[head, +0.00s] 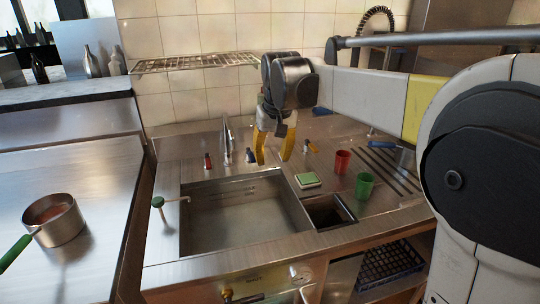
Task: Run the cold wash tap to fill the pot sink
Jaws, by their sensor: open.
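The pot sink (190,232) is a wide steel basin set in the counter, and I see no clear water in it. A steel spout (227,142) stands behind it. A red-marked tap handle (207,162) is left of the spout, and a blue-marked tap handle (250,156) is right of it. My gripper (273,158) hangs over the back of the sink, its yellow fingers apart and nothing between them. In the picture its left finger is just right of the blue-marked handle; I cannot tell whether they touch.
A green sponge (307,180), a red cup (342,161) and a green cup (364,186) sit right of the sink, by a small dark basin (329,211). A green-knobbed lever (159,203) is at the sink's left. A wire shelf (195,63) is on the wall. A pan (54,219) stands left.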

